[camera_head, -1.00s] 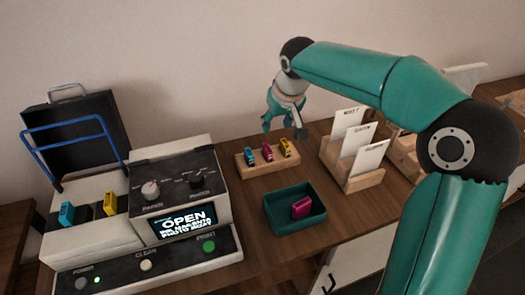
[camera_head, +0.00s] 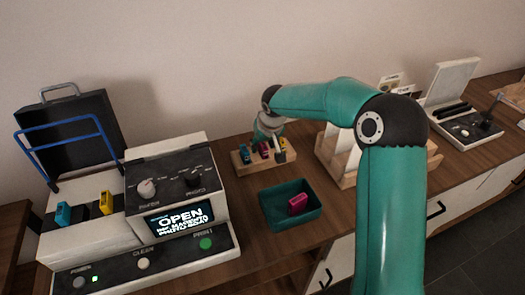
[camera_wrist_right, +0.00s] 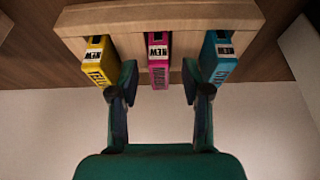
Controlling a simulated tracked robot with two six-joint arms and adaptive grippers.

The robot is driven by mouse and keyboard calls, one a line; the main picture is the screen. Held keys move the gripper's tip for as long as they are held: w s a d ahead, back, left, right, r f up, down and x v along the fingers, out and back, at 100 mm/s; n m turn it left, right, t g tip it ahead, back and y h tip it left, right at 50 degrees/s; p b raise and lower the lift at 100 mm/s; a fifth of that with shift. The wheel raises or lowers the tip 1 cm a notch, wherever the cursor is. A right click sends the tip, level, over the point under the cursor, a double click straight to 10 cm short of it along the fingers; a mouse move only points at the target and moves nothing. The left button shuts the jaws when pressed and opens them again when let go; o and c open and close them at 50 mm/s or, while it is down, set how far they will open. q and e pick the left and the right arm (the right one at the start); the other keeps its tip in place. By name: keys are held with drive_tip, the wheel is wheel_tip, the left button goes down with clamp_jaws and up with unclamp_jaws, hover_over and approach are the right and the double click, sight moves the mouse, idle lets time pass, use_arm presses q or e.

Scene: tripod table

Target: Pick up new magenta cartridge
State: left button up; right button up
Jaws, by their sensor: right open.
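The new magenta cartridge (camera_wrist_right: 158,62), labelled NEW, stands in a wooden rack (camera_wrist_right: 160,14) between a yellow cartridge (camera_wrist_right: 98,65) and a cyan cartridge (camera_wrist_right: 216,58). In the head view the rack (camera_head: 243,168) sits on the table, with the magenta cartridge (camera_head: 264,150) partly hidden by my gripper. My right gripper (camera_wrist_right: 158,82) is open, its fingers on either side of the magenta cartridge in the wrist picture. The fingertips come close to the yellow and cyan cartridges; I cannot tell whether they touch. In the head view my right gripper (camera_head: 272,142) is over the rack. My left gripper is out of view.
A teal tray (camera_head: 270,216) in front of the rack holds another magenta cartridge (camera_head: 298,204). The printer (camera_head: 170,255) at left has its lid raised, with cyan and yellow cartridges inside. A wooden card holder (camera_head: 332,165) stands right of the rack, partly behind my arm.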

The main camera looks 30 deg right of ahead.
drive_tip(key=shift+w+f, duration=0.25)
drive_tip(key=shift+f, duration=0.25)
clamp_jaws()
drive_tip(key=shift+r, duration=0.1)
